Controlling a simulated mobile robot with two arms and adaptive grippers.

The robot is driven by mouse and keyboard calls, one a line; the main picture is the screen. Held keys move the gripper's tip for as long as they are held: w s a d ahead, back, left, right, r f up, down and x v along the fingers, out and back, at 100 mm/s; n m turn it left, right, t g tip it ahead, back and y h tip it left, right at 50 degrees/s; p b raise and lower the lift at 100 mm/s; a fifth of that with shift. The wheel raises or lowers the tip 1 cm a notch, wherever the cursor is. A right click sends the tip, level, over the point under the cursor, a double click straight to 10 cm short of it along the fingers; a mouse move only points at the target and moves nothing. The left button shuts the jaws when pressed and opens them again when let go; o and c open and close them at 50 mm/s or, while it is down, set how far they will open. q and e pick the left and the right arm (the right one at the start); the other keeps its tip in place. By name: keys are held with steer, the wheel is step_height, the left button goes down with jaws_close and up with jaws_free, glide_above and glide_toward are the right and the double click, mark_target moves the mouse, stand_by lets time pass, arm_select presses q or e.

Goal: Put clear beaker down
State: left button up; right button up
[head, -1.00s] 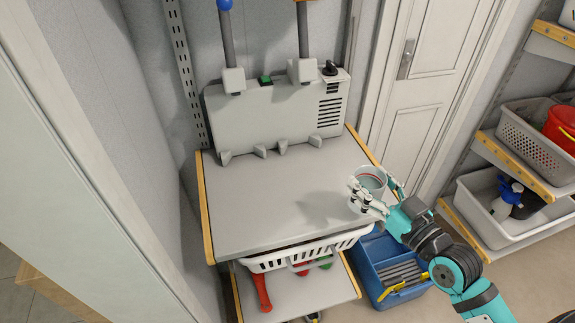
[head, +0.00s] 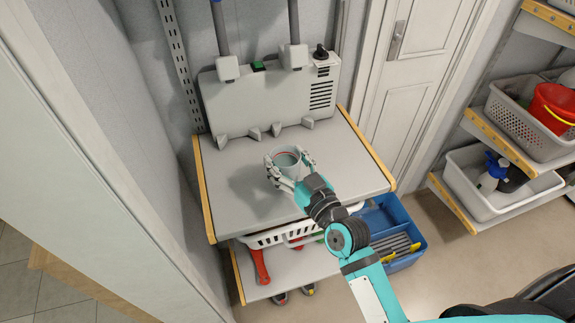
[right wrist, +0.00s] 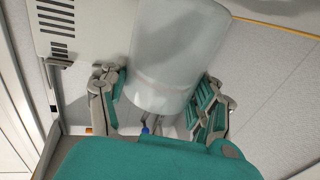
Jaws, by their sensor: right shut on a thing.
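The clear beaker (head: 286,160) is upright between the fingers of my right gripper (head: 287,168), over the middle of the grey tabletop (head: 235,205). In the right wrist view the beaker (right wrist: 172,60) fills the space between the two fingers of the gripper (right wrist: 160,100), which is shut on it. I cannot tell whether the beaker's base touches the tabletop; the gripper hides part of it. My left gripper is not in view.
A grey machine (head: 262,100) stands along the back of the tabletop. A white basket (head: 270,239) with red-handled tools hangs under the front edge. A blue crate (head: 408,250) is at the lower right. The tabletop around the beaker is clear.

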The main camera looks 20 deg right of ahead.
step_height(320, 180, down, 2)
steer(key=shift+d+f, duration=0.1)
steer(key=shift+f, duration=0.1)
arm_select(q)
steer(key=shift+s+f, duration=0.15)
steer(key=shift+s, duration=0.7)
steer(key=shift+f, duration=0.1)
arm_select(e)
steer(key=shift+f, duration=0.15)
steer(key=o, duration=1)
steer(key=shift+f, duration=0.1)
steer(key=o, duration=0.4)
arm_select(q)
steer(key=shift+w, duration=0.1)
arm_select(e)
steer(key=shift+o, duration=0.4)
